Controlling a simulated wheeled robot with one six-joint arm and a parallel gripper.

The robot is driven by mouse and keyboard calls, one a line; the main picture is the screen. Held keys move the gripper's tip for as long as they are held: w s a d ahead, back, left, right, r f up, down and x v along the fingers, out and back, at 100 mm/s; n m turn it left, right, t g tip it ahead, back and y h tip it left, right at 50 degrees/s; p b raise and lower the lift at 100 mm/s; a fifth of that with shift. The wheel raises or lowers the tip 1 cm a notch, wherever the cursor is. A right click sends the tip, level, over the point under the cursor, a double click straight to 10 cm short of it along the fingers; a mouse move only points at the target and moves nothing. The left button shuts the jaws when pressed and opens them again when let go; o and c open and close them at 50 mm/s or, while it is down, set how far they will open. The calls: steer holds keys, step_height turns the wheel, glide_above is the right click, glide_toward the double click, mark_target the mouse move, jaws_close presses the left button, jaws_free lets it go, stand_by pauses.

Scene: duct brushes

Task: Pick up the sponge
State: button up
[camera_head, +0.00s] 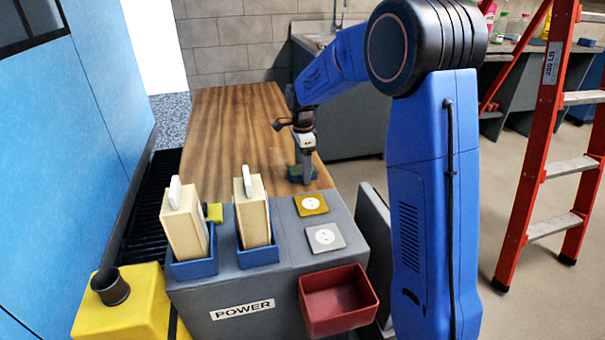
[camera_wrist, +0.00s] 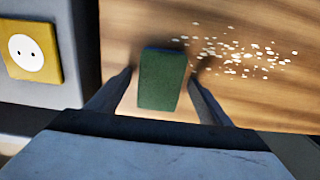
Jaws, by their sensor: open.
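The sponge (camera_wrist: 162,80) is a dark green block lying on the wooden tabletop. In the wrist view it sits between the two spread fingers of my gripper (camera_wrist: 165,82), with a small gap on each side. In the head view my gripper (camera_head: 305,170) points down over the sponge (camera_head: 292,174) near the right edge of the wood, and partly hides it. The gripper is open and holds nothing.
White crumbs (camera_wrist: 245,55) are scattered on the wood beside the sponge. The grey POWER box (camera_head: 285,250) with a yellow socket (camera_head: 311,204), cream brushes in blue holders and a red bin (camera_head: 338,299) stands in front.

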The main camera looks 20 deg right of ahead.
steer(key=shift+c, duration=0.3)
steer(key=c, duration=1.1)
steer(key=shift+c, duration=0.2)
step_height(320, 180, up, 10)
steer(key=o, duration=0.5)
steer(key=c, duration=0.3)
